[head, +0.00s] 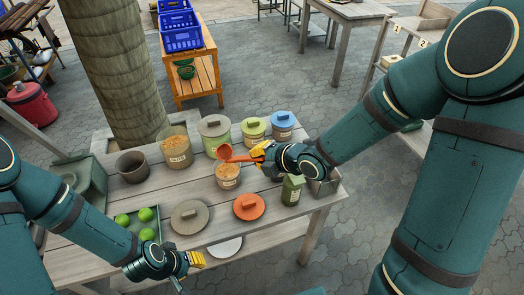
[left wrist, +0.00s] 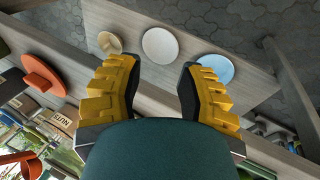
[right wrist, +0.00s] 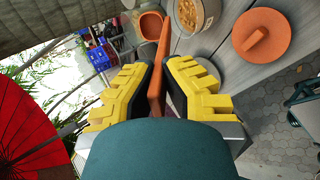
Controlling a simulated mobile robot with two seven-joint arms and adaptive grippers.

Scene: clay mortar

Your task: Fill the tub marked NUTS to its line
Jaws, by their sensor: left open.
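An open tub (head: 228,178) with orange-brown pieces inside stands mid-table; it also shows in the right wrist view (right wrist: 190,14). A label reading NUTS (left wrist: 60,121) shows upside down in the left wrist view, apparently on this tub. Its fill line cannot be made out. My right gripper (head: 260,152) is shut on the handle of an orange scoop (right wrist: 157,75). The scoop's bowl (head: 225,152) is just behind and above the tub's rim; its load is unclear. Another open tub (head: 175,150) of yellowish-brown pieces stands back left. My left gripper (head: 192,262) is open and empty at the table's front edge.
Lidded tubs with a grey lid (head: 213,124), a green lid (head: 254,126) and a blue lid (head: 282,121) stand behind. A grey lid (head: 190,217) and orange lid (head: 249,207) lie in front. A dark pot (head: 132,167), green balls (head: 145,214) and a green container (head: 292,190) flank them.

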